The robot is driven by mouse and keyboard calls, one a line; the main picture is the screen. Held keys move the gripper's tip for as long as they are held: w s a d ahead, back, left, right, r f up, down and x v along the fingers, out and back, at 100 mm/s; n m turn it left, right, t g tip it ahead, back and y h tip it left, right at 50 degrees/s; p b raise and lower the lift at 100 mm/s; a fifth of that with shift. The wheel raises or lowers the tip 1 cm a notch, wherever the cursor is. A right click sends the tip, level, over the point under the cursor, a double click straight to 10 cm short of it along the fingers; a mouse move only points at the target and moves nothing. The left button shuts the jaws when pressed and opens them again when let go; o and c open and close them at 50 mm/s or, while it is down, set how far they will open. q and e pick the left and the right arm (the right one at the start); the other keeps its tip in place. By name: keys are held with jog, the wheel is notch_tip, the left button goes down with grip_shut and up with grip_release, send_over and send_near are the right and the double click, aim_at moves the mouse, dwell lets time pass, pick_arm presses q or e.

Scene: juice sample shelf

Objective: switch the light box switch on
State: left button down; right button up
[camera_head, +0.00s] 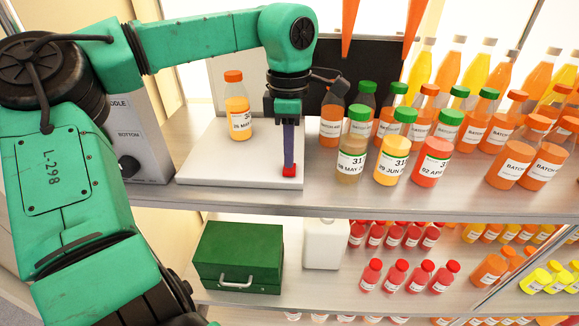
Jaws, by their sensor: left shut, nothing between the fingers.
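The light box has a white base (215,165) on the upper shelf and a dark upright panel (375,62) behind it. A small red part (290,171), which looks like its switch, is near the front right corner of the base. My left gripper (289,158) points down from above, fingers shut and empty, with its tips at the red part. I cannot tell whether they touch it, and they hide some of it. The switch's position is unclear. An orange bottle (238,110) with an orange cap stands on the base. My right gripper is not in view.
Many more bottles fill the shelf's right side. A grey box (145,130) stands at left. A green case (240,250) and white container (323,245) are on the lower shelf.

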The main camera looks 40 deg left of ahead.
aim_at(289, 171)
pick_arm(q)
jog(key=shift+f+b, duration=0.65)
jog(key=shift+f, duration=0.35)
dwell(0.7)
notch_tip(289, 171, up, 7)
jog(key=p, duration=0.6)
jog(key=shift+r+p, duration=0.2)
jog(key=shift+p, duration=0.2)
jog(key=shift+f, duration=0.15)
